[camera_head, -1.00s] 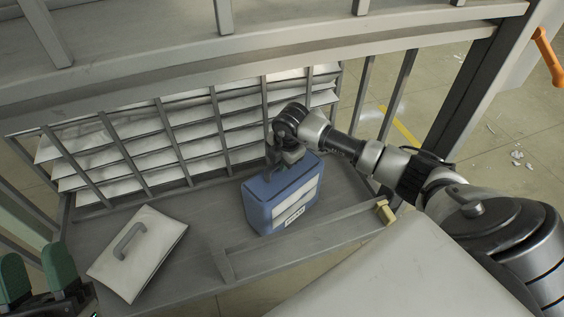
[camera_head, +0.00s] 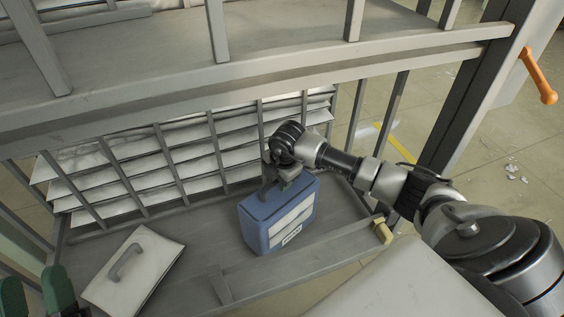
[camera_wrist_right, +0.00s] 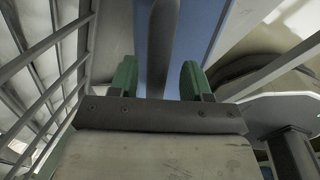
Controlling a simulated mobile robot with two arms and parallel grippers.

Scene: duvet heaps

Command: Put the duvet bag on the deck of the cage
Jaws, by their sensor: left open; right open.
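The blue duvet bag (camera_head: 262,232) with a pale label panel stands upright on the lower deck (camera_head: 205,256) of the cage. My right gripper (camera_head: 281,183) is at the top of the bag, by its handle. In the right wrist view its green fingers (camera_wrist_right: 159,80) are open, with the grey bag handle (camera_wrist_right: 163,45) between or just beyond them, and blue fabric behind. My left gripper (camera_head: 35,296) is partly in view at the lower left corner, open, apart from the bag.
A white flat case (camera_head: 130,285) with a grey handle lies on the deck at left. Louvred white panels (camera_head: 140,150) and bars stand behind. An upper shelf (camera_head: 290,40) overhangs. A low rail (camera_head: 300,260) edges the deck front. A pale surface (camera_head: 400,285) fills the lower right.

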